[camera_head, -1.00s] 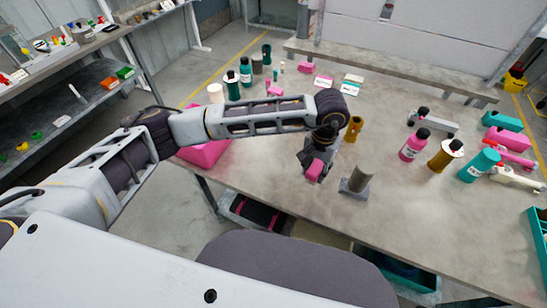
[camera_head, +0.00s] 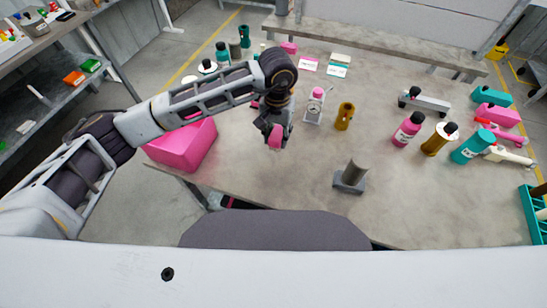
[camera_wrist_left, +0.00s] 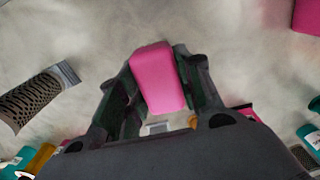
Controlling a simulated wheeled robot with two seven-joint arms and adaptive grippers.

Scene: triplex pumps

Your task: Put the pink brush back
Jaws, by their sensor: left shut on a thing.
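The pink brush (camera_head: 275,138) is held in my left gripper (camera_head: 272,131) above the left part of the table. In the left wrist view its pink block-shaped body (camera_wrist_left: 158,78) sits between the two dark fingers, which are closed on its sides. The rest of the brush is hidden, and bristles do not show. A pink open bin (camera_head: 187,147) stands at the table's left edge, to the left of the gripper and apart from it. My right gripper is not in view.
Behind are a small scale-like device (camera_head: 315,106) and a mustard cylinder (camera_head: 345,116). Bottles, including a pink one (camera_head: 407,130), stand at right. The table (camera_head: 300,190) is bare below the gripper.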

